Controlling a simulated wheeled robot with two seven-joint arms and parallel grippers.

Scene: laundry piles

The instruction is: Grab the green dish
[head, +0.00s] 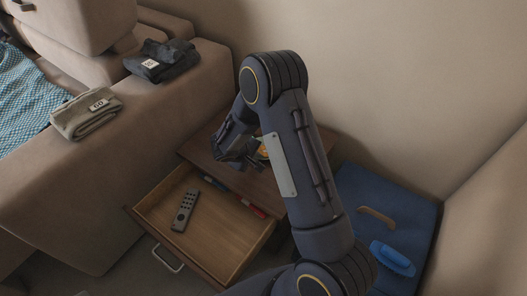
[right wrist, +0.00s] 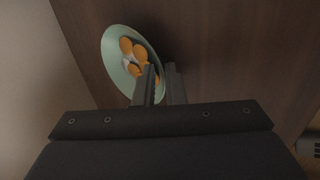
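The green dish (right wrist: 113,48) is a pale green bowl holding several orange and white pieces. It shows in the right wrist view, upper left of centre, on or just above the dark wooden top (right wrist: 235,60). My right gripper (right wrist: 161,70) is at its right rim. One finger overlaps the dish and the other lies just outside it, with a narrow gap between them. I cannot tell whether they touch the rim. In the head view my right gripper (head: 240,157) is over the nightstand top, and my arm hides most of the dish. My left gripper is not in view.
An open drawer (head: 150,208) below holds a grey remote (head: 185,210) and a red-ended item (head: 253,209). A sofa (head: 90,170) with folded cloths (head: 86,117) stands at left. A blue box (head: 410,215) with a blue brush (head: 392,258) is at right. The wall is close behind.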

